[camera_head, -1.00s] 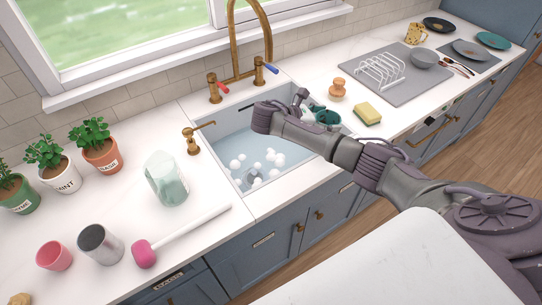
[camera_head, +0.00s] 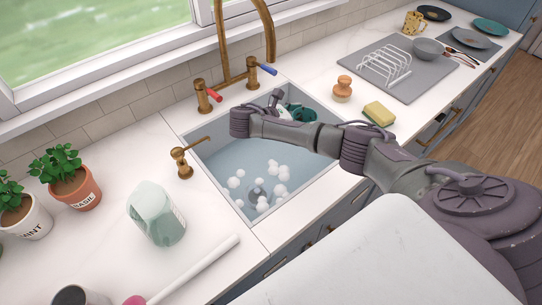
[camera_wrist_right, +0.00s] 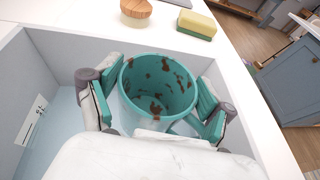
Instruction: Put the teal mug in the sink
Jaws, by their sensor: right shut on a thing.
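The teal mug (camera_wrist_right: 158,92) has brown patches on its inside and rim. In the right wrist view it sits between the two fingers of my right gripper (camera_wrist_right: 153,100), which is shut on it. The mug's opening faces the camera. In the head view my right gripper (camera_head: 283,104) is at the right end of the sink (camera_head: 225,163), and the mug (camera_head: 305,113) shows partly behind my arm. The wrist view shows sink walls around the mug. How far its base is from the sink floor is hidden. My left gripper is not in view.
White foam (camera_head: 262,186) floats in the sink. A brass faucet (camera_head: 223,50) rises behind it. A sponge (camera_head: 379,114) and wooden brush (camera_head: 342,90) lie right of the sink. A dish rack (camera_head: 385,65) is farther right.

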